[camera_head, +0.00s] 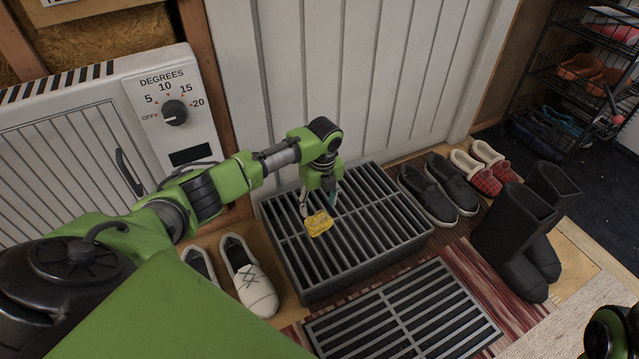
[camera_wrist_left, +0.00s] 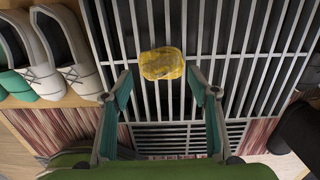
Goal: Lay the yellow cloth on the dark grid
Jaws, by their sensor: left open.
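The yellow cloth (camera_head: 319,224), small and crumpled, appears to lie on the slats of the raised dark grid (camera_head: 385,232), near its front left part. In the left wrist view the cloth (camera_wrist_left: 162,63) shows whole against the grid bars, just beyond the fingertips. My left gripper (camera_head: 320,203) is over the grid, right behind the cloth in the head view. In the left wrist view its two fingers (camera_wrist_left: 159,82) are spread wide with nothing between them. Whether a fingertip touches the cloth I cannot tell.
A second, flat grate (camera_head: 404,315) lies in front on a striped rug. White shoes (camera_head: 248,276) stand left of the grid; black slip-ons (camera_head: 430,194) and tall black boots (camera_head: 513,238) stand right. A white heater (camera_head: 75,140) and panelled wall are behind.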

